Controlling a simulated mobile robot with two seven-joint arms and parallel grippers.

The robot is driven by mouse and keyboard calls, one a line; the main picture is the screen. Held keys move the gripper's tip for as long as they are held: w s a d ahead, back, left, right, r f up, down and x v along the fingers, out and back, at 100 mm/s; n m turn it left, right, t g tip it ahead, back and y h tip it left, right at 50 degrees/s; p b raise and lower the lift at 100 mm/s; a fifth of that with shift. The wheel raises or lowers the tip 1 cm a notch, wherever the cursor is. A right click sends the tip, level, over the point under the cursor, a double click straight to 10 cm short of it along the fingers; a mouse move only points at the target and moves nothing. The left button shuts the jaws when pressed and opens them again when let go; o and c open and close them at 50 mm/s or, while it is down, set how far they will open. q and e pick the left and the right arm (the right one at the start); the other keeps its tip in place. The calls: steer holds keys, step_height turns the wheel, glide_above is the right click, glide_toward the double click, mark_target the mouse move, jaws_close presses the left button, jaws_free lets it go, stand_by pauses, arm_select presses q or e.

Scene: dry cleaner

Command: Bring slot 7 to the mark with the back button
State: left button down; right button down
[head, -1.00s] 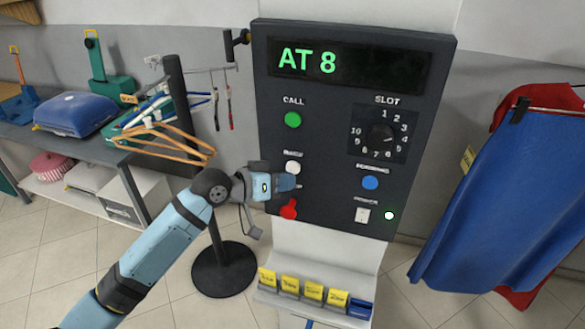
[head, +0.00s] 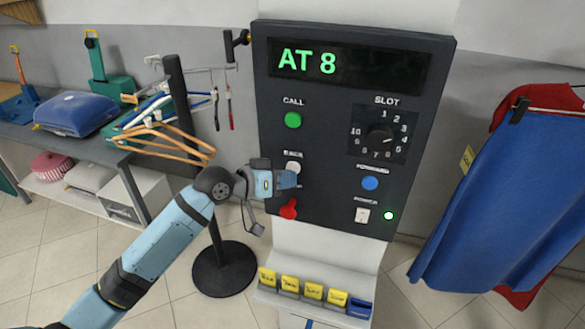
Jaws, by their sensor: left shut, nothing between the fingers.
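The dark control panel (head: 335,190) stands upright in front of me. Its display (head: 345,65) reads "AT 8" in green. The white back button (head: 292,168) is on the panel's left side, under its label. My left gripper (head: 297,180) is shut and empty, with its tip just below the back button and partly over its lower edge. I cannot tell whether it touches the button or the panel. The slot dial (head: 380,136) has numbers around it; its pointer is too small to read surely. My right gripper is out of view.
The panel also has a green call button (head: 293,120), a blue forward button (head: 370,183), a red control (head: 289,208) and a white power switch (head: 362,215) beside a lit lamp (head: 389,215). Blue and red garments (head: 490,215) hang at right. Hangers (head: 155,140) are at left.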

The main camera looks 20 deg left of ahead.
arm_select(q)
steer(key=shift+w, duration=0.45)
stand_by(0.4)
steer(key=shift+s, duration=0.1)
steer(key=shift+s+p, duration=0.5)
steer(key=shift+s, duration=0.3)
steer(key=s+p, duration=0.2)
steer(key=s, duration=0.3)
steer(key=shift+a, duration=0.1)
stand_by(0.7)
